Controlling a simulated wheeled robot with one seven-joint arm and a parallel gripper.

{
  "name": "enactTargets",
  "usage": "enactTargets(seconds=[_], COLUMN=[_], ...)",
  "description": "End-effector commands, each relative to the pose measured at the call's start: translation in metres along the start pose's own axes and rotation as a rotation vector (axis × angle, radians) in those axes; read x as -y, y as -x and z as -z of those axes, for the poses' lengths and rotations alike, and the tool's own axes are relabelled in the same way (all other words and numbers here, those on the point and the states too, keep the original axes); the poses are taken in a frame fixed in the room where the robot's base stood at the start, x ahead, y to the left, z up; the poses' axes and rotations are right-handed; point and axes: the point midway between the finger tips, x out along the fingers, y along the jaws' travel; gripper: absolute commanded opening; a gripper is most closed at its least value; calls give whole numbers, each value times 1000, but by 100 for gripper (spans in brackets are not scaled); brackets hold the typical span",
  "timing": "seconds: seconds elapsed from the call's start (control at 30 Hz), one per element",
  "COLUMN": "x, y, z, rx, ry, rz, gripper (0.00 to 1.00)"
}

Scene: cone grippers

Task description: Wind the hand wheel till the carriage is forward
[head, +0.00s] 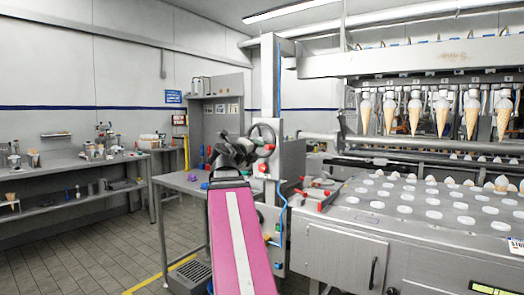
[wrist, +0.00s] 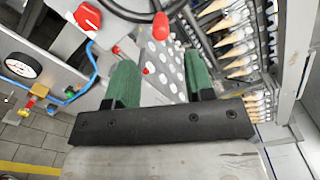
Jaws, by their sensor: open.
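The hand wheel (head: 263,138) is a dark ring with a red knob on the machine's grey upright. In the wrist view part of its dark rim (wrist: 128,17) and its red knob (wrist: 160,25) show at the top, ahead of my fingers; the rest is cut off. My gripper (wrist: 159,62) is open with green finger pads and nothing between them. In the head view my dark gripper is just left of the wheel and partly overlaps it; contact cannot be told. The overhead carriage (head: 420,62) holds a row of filled cones (head: 414,112) behind the white-holed plate (head: 425,205).
A red rotary switch (wrist: 87,16), a gauge (wrist: 22,65) and blue hose lie close to my gripper. Red-handled valves (head: 318,190) stick out at the machine's left corner. A side table (head: 180,180) stands left; the tiled floor further left is clear.

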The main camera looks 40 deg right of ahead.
Motion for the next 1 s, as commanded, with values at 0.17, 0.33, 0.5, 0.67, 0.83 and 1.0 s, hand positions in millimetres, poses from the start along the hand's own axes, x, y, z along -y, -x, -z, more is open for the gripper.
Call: enactTargets(seconds=[0.17,0.33,0.5,0.67,0.83,1.0], x=[0,0,0,-17,-79,-157], y=[12,13,13,13,17,29], z=[1,0,0,-1,-4,-3], rx=[0,-1,-1,0,16,72], ry=[0,0,0,60,293,597], rz=[0,0,0,-35,-164,-329], gripper=[48,48,39,0,0,0])
